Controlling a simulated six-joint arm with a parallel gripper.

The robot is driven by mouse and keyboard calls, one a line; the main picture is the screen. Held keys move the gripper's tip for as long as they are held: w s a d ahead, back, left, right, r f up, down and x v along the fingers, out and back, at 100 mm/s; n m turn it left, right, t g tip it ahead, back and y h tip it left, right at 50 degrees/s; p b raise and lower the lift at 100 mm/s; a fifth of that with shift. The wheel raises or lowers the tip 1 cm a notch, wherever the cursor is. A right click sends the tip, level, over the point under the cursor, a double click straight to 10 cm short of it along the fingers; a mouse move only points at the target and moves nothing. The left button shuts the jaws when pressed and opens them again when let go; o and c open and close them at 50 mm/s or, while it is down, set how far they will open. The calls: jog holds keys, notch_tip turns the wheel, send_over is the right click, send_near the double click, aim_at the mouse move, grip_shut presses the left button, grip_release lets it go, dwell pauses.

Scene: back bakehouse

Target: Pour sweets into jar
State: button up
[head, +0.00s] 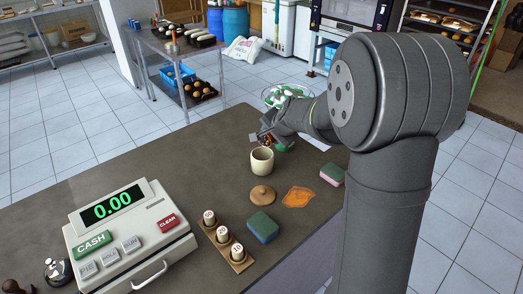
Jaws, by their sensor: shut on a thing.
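A cream jar (262,161) stands upright and open on the dark counter; its inside looks dark. A round wooden lid with a knob (262,195) lies in front of it. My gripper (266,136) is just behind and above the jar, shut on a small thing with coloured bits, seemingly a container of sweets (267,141). The wrist hides much of it, and I cannot tell its tilt. A patch of green (284,148) shows right of the jar, partly hidden. A clear bowl of green and white pieces (283,93) shows behind my wrist.
A wooden rack with numbered pieces (223,239) and a cash register (128,236) stand nearer. The counter left of the jar is clear.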

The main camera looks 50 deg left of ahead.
jog(key=shift+s+d+r+n+t+y+b, duration=0.1)
jog(key=shift+s+r+n+t+y+b, duration=0.15)
jog(key=shift+t+b, duration=0.4)
jog(key=shift+s+d+r+n+t+y+b, duration=0.15)
jog(key=shift+r+n+t+y+b, duration=0.15)
jog(key=shift+t+b, duration=0.3)
dwell(2.4)
jog(key=shift+w+d+f+t+p, duration=0.1)
jog(key=shift+w+f+t+p, duration=0.05)
jog(key=shift+f+t+p, duration=0.15)
dwell(0.4)
jog(key=shift+s+y+p, duration=0.25)
jog(key=shift+s+p, duration=0.05)
jog(key=shift+p, duration=1.45)
jog(key=shift+w+f, duration=0.1)
jog(key=shift+w, duration=0.05)
jog(key=shift+w+a, duration=0.2)
jog(key=shift+a, duration=0.05)
jog(key=shift+s+d+f, duration=0.1)
jog(key=shift+f, duration=0.15)
jog(key=shift+w+d+f+m+g+h, duration=0.15)
jog(key=shift+w+d+m+g+h, duration=0.25)
jog(key=shift+h, duration=0.3)
jog(key=shift+c, duration=0.5)
jog(key=shift+w+f+m+g, duration=0.25)
jog(key=shift+f+g, duration=0.05)
jog(key=shift+g, duration=0.05)
jog(key=shift+h, duration=0.3)
